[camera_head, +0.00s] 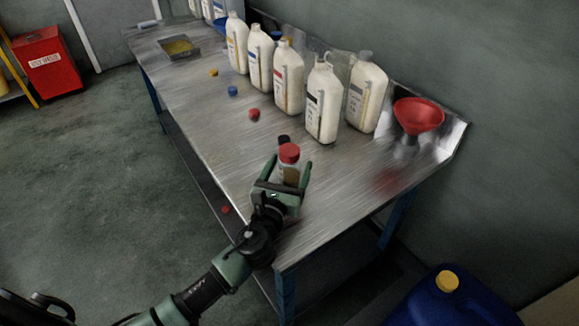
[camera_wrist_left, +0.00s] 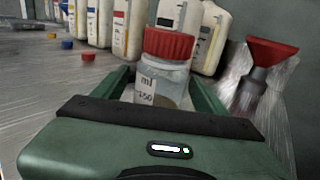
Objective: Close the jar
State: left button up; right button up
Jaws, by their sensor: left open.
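The clear jar (camera_head: 289,174) stands upright near the front edge of the metal table, with a red lid (camera_head: 289,153) on its top. In the left wrist view the jar (camera_wrist_left: 160,83) shows a white "ml 150" label and some liquid low down, and the red lid (camera_wrist_left: 168,45) looks level; how tight it sits I cannot tell. My left gripper (camera_head: 283,180) is open, with its fingers on either side of the jar. Whether they touch the glass I cannot tell. My right gripper is not in view.
Several white bottles (camera_head: 288,80) stand along the table's back. Loose caps lie in front: black (camera_head: 284,140), red (camera_head: 254,114), blue (camera_head: 232,91) and yellow (camera_head: 213,72). A red funnel (camera_head: 418,115) is at the right. A metal tray (camera_head: 178,47) is at the far end.

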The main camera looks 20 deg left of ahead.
pick_arm(q)
jog(key=s+b, duration=0.1)
jog(key=s, duration=1)
jog(key=shift+s+d, duration=0.1)
jog(key=shift+s+r, duration=0.15)
jog(key=shift+s, duration=0.25)
